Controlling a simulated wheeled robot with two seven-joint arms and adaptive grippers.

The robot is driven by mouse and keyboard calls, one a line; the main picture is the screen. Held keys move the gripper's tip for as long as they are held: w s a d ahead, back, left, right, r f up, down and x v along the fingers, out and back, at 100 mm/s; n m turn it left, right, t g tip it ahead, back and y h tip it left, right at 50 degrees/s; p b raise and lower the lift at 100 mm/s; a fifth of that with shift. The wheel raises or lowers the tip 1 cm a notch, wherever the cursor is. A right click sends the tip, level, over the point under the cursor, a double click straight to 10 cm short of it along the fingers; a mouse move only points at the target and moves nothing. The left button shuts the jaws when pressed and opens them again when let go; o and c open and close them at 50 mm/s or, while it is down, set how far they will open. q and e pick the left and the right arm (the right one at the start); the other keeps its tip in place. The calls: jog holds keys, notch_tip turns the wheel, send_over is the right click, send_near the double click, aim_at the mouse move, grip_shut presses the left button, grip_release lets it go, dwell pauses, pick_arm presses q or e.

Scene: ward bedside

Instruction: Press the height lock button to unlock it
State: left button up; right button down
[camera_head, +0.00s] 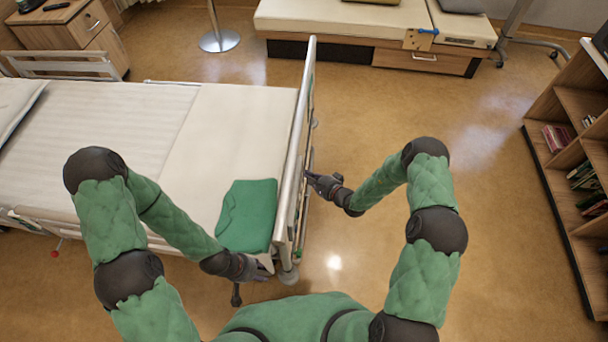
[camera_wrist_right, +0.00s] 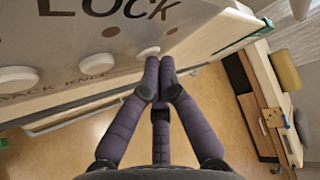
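In the right wrist view a grey panel on the bed's footboard (camera_head: 299,140) carries large "LOCK" lettering and a row of round white buttons. One button (camera_wrist_right: 97,73) is at the middle with "KNEE" lettering beside it, and another (camera_wrist_right: 17,78) is at the left. The rightmost button (camera_wrist_right: 148,51) is right at my right gripper's (camera_wrist_right: 160,72) fingertips; its label is not visible, and I cannot tell whether they touch. The right gripper's fingertips are together with nothing between them. My left gripper (camera_head: 262,268) is low by the bed's near corner; its fingers are unclear.
The bed (camera_head: 240,110) fills the left, with a folded green cloth (camera_head: 248,212) on its near corner. A bookshelf (camera_head: 570,130) stands at the right and a bench (camera_head: 350,22) at the back. The floor right of the bed is clear.

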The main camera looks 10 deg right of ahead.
jog(key=shift+d, duration=0.1)
jog(key=shift+s+d, duration=0.2)
jog(key=shift+d, duration=0.5)
jog(key=shift+s+d, duration=0.25)
jog(key=shift+d, duration=0.55)
jog(key=shift+s+d, duration=0.2)
jog(key=shift+d, duration=0.6)
jog(key=shift+s+d, duration=0.25)
jog(key=shift+d, duration=0.55)
jog(key=s+d+r, duration=0.2)
jog(key=d, duration=0.5)
jog(key=shift+d+p, duration=0.3)
jog(key=shift+s+a, duration=0.1)
jog(key=shift+s, duration=0.05)
